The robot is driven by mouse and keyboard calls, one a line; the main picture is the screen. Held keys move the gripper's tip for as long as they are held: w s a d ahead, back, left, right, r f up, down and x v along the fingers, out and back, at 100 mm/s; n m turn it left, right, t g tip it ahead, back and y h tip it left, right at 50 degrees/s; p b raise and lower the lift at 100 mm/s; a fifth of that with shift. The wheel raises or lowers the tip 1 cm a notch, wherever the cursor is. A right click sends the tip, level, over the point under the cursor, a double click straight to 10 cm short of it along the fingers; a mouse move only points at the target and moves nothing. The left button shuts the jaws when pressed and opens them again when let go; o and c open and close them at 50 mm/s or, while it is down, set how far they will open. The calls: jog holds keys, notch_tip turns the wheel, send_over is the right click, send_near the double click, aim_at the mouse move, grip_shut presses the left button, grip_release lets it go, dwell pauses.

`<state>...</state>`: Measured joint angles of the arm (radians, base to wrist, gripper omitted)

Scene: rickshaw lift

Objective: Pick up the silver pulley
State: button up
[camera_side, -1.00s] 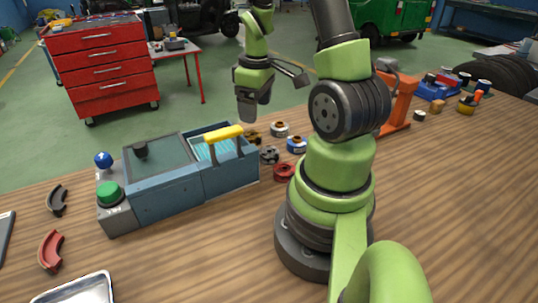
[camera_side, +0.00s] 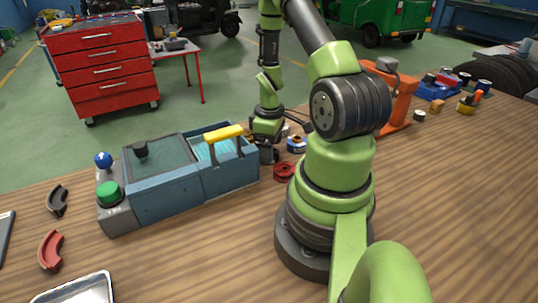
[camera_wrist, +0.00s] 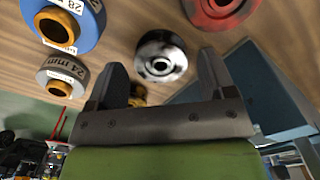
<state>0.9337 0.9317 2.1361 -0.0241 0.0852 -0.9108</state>
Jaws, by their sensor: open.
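The silver pulley (camera_wrist: 160,56) shows in the wrist view as a shiny round piece with a dark centre hole, on the wooden bench. It lies in line with the gap between my fingertips. My gripper (camera_wrist: 162,62) is open, with one finger to each side of that gap; I cannot tell how far the fingers reach down around the pulley. In the side view my gripper (camera_side: 267,153) is low over the bench, right beside the blue-grey box, and mostly hides the pulley there.
A red pulley (camera_side: 284,172) sits close to my gripper. A blue ring (camera_wrist: 62,22) and a grey ring marked 24 mm (camera_wrist: 62,74) lie to one side. A brass-coloured part (camera_wrist: 138,96) shows between the fingers. The blue-grey box (camera_side: 230,178) with a yellow handle (camera_side: 223,133) stands close by.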

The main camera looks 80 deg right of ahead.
jog(key=shift+f, duration=0.85)
jog(key=c, duration=0.9)
jog(key=shift+c, duration=0.2)
jog(key=shift+r, duration=0.15)
